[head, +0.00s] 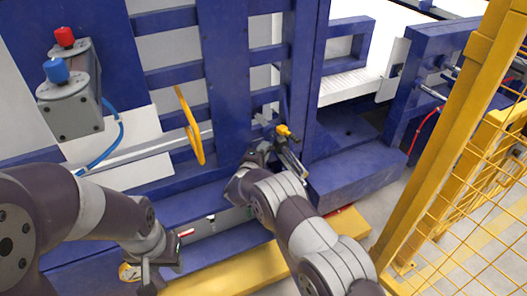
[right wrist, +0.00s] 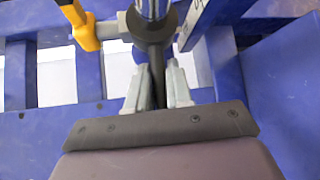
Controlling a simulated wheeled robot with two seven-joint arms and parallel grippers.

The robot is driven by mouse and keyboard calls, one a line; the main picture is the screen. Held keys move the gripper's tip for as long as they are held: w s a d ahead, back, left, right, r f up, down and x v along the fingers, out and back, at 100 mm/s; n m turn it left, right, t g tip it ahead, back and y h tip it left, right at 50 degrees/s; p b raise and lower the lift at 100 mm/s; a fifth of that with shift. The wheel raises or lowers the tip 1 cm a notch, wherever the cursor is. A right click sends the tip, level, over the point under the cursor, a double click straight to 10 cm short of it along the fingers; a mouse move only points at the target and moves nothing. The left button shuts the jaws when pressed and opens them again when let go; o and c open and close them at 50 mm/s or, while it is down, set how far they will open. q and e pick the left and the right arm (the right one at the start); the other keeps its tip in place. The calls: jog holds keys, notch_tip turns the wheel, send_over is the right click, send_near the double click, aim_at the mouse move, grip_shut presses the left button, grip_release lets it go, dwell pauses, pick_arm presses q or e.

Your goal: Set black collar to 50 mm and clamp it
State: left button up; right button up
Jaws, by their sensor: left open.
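The black collar (right wrist: 152,25) sits around a shiny metal rod (right wrist: 152,6) in the right wrist view. A dark stem (right wrist: 157,68) on its near side lies between the fingers of my right gripper (right wrist: 158,82), which appear closed on it. In the head view my right gripper (head: 262,150) is at the blue frame, beside a small yellow handle (head: 285,131), and hides most of the collar. A flat metal scale (right wrist: 196,20) stands right of the rod, its marks unreadable. My left gripper (head: 150,268) is open and empty at the lower left, away from the collar.
A yellow handle (right wrist: 80,25) stands left of the collar. A yellow curved handle (head: 190,125) and a grey box with red and blue knobs (head: 70,105) are further left. A yellow mesh fence (head: 475,185) bounds the right. Blue beams (head: 222,70) surround my right gripper closely.

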jog(key=shift+o, duration=1.4)
jog(key=shift+s+a+r, duration=0.1)
jog(key=shift+s+a, duration=0.05)
jog(key=shift+s, duration=0.15)
jog(key=p+v, duration=0.3)
jog(key=v, duration=0.9)
